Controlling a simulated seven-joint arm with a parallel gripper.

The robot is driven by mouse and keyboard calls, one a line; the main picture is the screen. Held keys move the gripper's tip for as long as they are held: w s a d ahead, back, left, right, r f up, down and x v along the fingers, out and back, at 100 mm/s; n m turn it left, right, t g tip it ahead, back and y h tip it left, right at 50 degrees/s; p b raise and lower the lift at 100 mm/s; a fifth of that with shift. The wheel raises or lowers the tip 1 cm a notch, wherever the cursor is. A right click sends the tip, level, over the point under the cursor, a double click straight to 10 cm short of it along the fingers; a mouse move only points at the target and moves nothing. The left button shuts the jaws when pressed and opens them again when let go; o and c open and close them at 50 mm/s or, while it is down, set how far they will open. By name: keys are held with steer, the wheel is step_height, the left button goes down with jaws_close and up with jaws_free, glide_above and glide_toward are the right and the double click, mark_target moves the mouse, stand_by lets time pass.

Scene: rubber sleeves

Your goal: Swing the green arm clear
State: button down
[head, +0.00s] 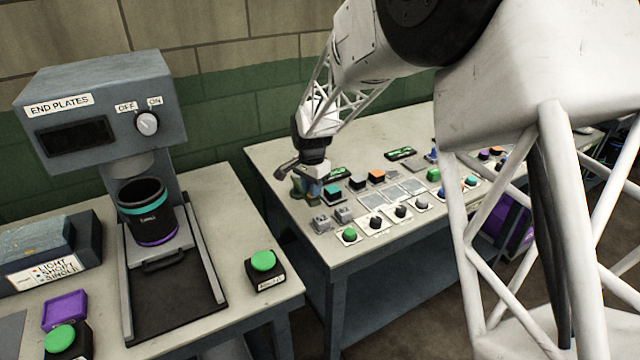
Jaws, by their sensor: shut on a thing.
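My gripper (308,178) is at the back left corner of the right-hand table, pointing down. It is shut on a small part with green and blue on it, which looks like the green arm (299,189). The fingers and my wrist hide much of this part, so its full shape and angle are unclear. A teal-topped button block (333,192) stands just right of the gripper.
Several button blocks and flat plates cover the right-hand table (290,160). Two grey blocks (332,219) sit near its front left edge. The END PLATES machine (95,110) holds a black cup (147,212) on the left table. A gap separates the tables.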

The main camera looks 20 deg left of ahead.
steer(key=shift+s+a+m, duration=0.45)
steer(key=shift+a+m, duration=0.25)
steer(key=shift+m, duration=0.2)
steer(key=shift+s+a+m, duration=0.4)
steer(key=shift+a+m, duration=0.3)
steer(key=shift+m, duration=0.2)
steer(key=c, duration=1)
jaws_free()
steer(key=shift+r, duration=0.1)
step_height(320, 180, up, 8)
